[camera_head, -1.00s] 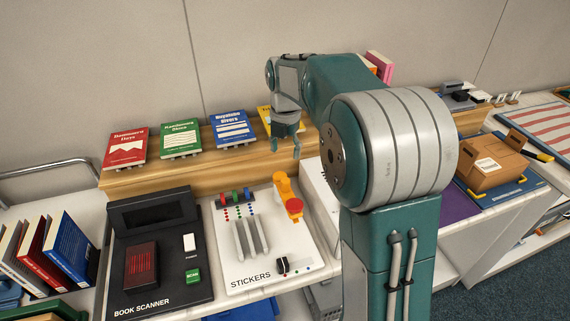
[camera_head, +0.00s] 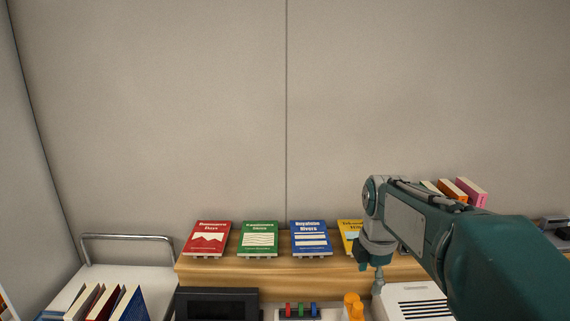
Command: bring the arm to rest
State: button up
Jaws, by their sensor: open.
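My gripper (camera_head: 371,272) hangs from my arm at the right of the middle, with its fingers pointing down. It is open and I see nothing between the fingers. It stands in front of the wooden shelf (camera_head: 400,272) and covers part of a yellow book (camera_head: 349,232). My arm comes in from the lower right and is bent at the wrist.
A red book (camera_head: 208,238), a green book (camera_head: 259,238) and a blue book (camera_head: 311,238) stand on the shelf. A black scanner (camera_head: 217,303) and an orange device (camera_head: 354,303) are below. More books are at the lower left. The wall above is bare.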

jog(key=s+a+f+m+t, duration=0.1)
jog(key=s+m+t, duration=0.3)
jog(key=s+m, duration=1.6)
jog(key=shift+s+a, duration=0.25)
jog(key=shift+a, duration=0.4)
